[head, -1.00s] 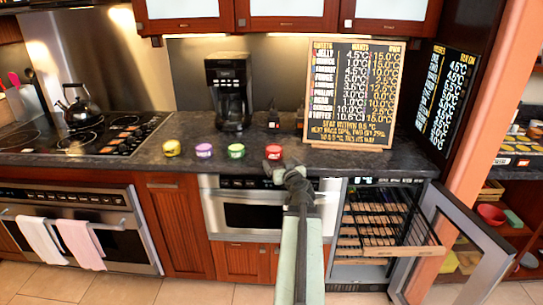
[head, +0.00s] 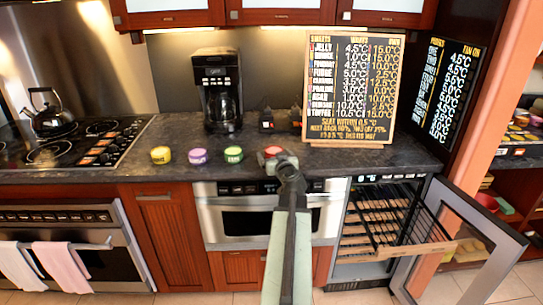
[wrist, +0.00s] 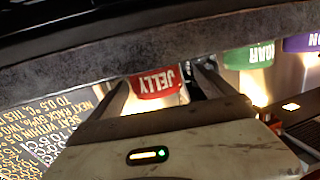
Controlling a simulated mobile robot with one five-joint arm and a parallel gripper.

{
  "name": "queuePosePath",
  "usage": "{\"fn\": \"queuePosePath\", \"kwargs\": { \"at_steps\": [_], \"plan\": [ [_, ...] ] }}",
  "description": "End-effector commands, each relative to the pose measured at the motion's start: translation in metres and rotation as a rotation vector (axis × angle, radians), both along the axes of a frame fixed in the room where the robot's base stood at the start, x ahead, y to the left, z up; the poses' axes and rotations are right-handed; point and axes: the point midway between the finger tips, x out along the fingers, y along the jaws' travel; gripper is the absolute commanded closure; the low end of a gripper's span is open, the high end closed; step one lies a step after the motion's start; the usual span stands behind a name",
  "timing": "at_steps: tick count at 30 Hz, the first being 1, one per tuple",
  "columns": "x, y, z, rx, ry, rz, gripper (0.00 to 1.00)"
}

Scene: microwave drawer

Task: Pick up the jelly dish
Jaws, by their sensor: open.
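The jelly dish is a small round red dish (head: 272,151) on the dark counter, the rightmost in a row of coloured dishes. In the wrist view the red dish (wrist: 153,82) reads "JELLY" upside down and sits between the two fingers. My gripper (head: 285,162) is at the counter's front edge, just in front of the dish, and covers part of it in the head view. In the wrist view my gripper (wrist: 158,90) is open, with a finger on each side of the dish. I cannot tell whether either finger touches it.
Green (head: 233,155), purple (head: 197,157) and yellow (head: 160,155) dishes stand to the left on the counter (head: 180,133). A coffee maker (head: 218,90) and a menu board (head: 350,90) stand behind. Below right, a cooler door (head: 470,240) hangs open with a rack pulled out.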

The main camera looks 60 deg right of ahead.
Motion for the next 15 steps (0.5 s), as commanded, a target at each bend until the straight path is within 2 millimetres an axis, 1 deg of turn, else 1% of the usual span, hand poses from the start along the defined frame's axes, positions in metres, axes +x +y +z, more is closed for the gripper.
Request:
{"fn": "queuePosePath", "kwargs": {
  "at_steps": [5,12,15],
  "plan": [
    [0.006,-0.007,-0.001,0.000,0.000,0.000,0.07],
    [0.033,-0.038,-0.005,0.000,0.000,0.001,0.07],
    [0.037,-0.041,-0.005,0.000,0.000,0.001,0.07]
  ]
}}
